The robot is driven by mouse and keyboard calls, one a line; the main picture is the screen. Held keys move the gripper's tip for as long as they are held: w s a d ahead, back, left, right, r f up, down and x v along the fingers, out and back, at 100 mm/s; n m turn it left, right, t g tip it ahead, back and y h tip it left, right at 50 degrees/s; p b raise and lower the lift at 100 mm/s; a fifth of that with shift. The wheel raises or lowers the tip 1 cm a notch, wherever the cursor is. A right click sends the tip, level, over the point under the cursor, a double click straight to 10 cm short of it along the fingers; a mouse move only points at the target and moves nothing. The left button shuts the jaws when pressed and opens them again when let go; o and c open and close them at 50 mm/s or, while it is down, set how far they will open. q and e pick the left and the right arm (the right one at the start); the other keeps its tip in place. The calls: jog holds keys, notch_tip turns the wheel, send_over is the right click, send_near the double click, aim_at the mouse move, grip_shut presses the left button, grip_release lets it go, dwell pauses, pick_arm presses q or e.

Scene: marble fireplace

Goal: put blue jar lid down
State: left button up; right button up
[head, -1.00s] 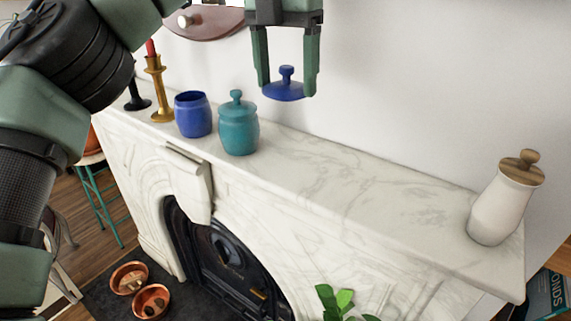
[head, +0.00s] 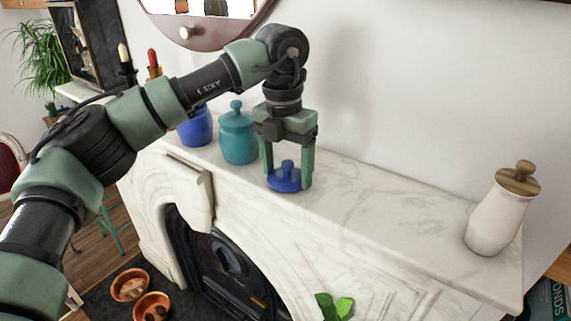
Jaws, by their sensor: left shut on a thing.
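The blue jar lid (head: 284,181) is a flat disc with a knob, low at the marble mantel top (head: 375,205). My left gripper (head: 287,180) points down with its fingers on either side of the lid and is shut on it. The lid looks level and at or very near the marble; I cannot tell if it touches. The open blue jar (head: 195,129) stands farther left, partly hidden behind my left arm. My right gripper is not in view.
A teal lidded jar (head: 238,136) stands close to the left of my gripper. A white jar with a wooden lid (head: 500,212) stands at the mantel's right end. The marble between is clear. A round mirror (head: 215,38) hangs behind.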

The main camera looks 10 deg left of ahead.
pick_arm(q)
jog(key=shift+f+b, duration=0.2)
jog(key=shift+b, duration=0.1)
jog(key=o, duration=1.2)
jog(key=shift+o, duration=0.9)
jog(key=shift+r, duration=0.1)
